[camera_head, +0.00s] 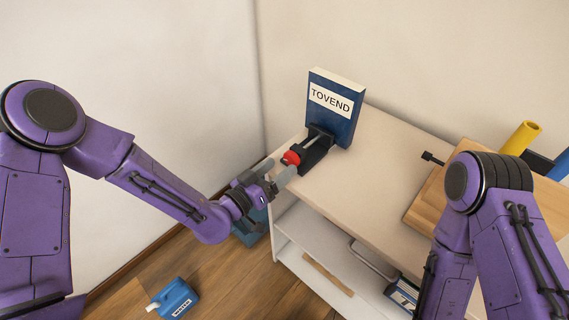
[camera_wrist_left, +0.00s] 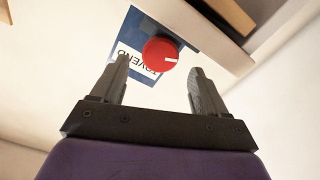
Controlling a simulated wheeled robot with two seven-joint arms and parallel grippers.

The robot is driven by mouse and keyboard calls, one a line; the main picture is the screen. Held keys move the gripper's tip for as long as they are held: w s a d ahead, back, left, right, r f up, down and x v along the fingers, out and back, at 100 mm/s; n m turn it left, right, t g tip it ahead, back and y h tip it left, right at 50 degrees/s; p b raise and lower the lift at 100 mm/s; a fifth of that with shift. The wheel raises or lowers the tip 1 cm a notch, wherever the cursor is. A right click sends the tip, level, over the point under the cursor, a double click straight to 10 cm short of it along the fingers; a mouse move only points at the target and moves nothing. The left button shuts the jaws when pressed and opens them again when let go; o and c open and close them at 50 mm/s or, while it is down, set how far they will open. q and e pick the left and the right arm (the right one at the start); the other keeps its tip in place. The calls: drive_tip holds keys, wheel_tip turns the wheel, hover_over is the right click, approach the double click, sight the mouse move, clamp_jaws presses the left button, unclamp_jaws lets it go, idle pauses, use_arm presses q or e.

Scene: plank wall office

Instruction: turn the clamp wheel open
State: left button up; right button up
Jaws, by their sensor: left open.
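The clamp wheel (camera_head: 291,158) is a red round knob on the front of a dark clamp (camera_head: 316,150) at the shelf top's left end. In the left wrist view the wheel (camera_wrist_left: 160,53) shows a white mark pointing right. My left gripper (camera_head: 276,172) is just in front of the wheel and open. In the left wrist view its two fingers (camera_wrist_left: 155,88) stand apart, with the wheel beyond and between their tips. I cannot tell whether a finger touches it. Of my right arm, only purple links show at the right; its gripper is not visible.
A blue box labelled TOVEND (camera_head: 335,106) stands upright behind the clamp. The pale shelf top (camera_head: 375,185) is clear in the middle. A wooden block (camera_head: 425,205) and yellow and blue cylinders are at the right. A blue jug (camera_head: 174,299) is on the floor.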

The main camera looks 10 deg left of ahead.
use_arm(q)
drive_tip(key=v, duration=0.7)
drive_tip(key=shift+b, duration=0.35)
drive_tip(key=shift+s, duration=0.1)
